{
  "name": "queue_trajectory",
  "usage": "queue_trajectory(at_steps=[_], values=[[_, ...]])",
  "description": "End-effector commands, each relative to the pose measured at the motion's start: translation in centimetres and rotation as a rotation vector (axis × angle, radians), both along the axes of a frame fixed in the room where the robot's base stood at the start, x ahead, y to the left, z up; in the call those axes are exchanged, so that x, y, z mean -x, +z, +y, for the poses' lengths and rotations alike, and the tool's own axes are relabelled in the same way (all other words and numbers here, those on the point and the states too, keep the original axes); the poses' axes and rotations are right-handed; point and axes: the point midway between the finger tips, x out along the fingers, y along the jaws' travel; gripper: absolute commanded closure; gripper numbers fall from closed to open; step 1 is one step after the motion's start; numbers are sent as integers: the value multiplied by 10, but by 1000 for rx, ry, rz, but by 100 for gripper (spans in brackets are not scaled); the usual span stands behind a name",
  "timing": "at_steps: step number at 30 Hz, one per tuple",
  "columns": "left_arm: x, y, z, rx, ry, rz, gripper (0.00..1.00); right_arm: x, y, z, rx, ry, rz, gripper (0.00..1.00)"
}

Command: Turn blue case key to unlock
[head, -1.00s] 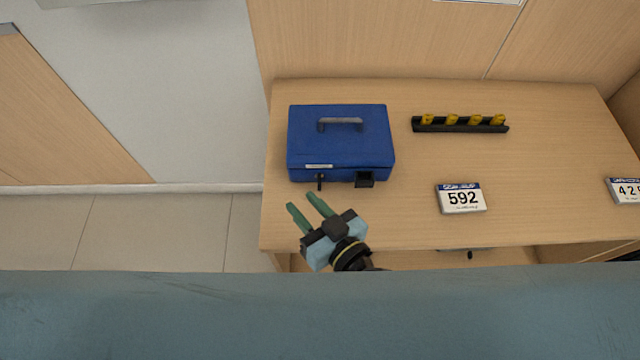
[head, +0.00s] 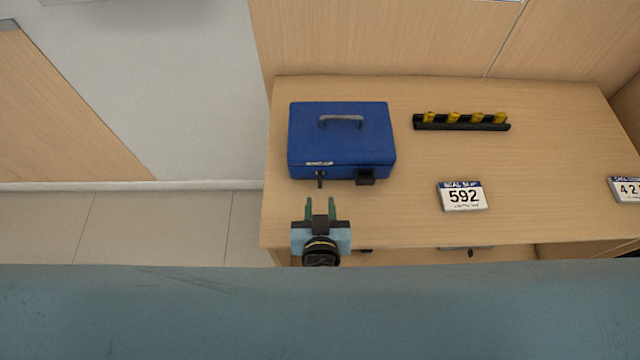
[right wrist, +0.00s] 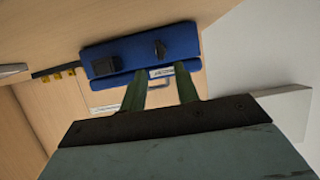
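The blue case (head: 340,135) lies shut on the wooden counter, its grey handle (head: 341,121) on the lid. Its small dark key (head: 320,179) sticks out of the front face, left of a black latch (head: 365,177). The right wrist view shows the case (right wrist: 130,57), the key (right wrist: 160,49) and the latch (right wrist: 104,67). My right gripper (head: 321,203) is in front of the key, apart from it, with its green fingers pointing at the case. The fingers are parted, with nothing between them. My left gripper is not in view.
A black rack (head: 461,123) with several yellow pieces stands right of the case. A 592 number card (head: 462,196) lies nearer the front edge, and another card (head: 627,190) at the far right. The counter (head: 400,220) between case and cards is clear.

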Motion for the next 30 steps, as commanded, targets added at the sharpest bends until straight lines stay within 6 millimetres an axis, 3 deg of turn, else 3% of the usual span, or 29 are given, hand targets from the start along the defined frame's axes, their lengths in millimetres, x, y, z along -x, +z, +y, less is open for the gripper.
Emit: queue_trajectory(at_steps=[3, 10, 15, 24, 30], values=[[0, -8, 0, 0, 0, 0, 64, -26, -11, -1, 1, -2, -3, 69], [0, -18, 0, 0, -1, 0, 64, -59, -25, 0, 0, 0, -2, 69], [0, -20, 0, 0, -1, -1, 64, -69, -29, 0, 0, 0, -1, 69], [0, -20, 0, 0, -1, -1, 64, -71, -29, 0, -1, 0, -1, 69], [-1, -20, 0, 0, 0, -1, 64, -71, -29, 0, -1, 0, -1, 95]])
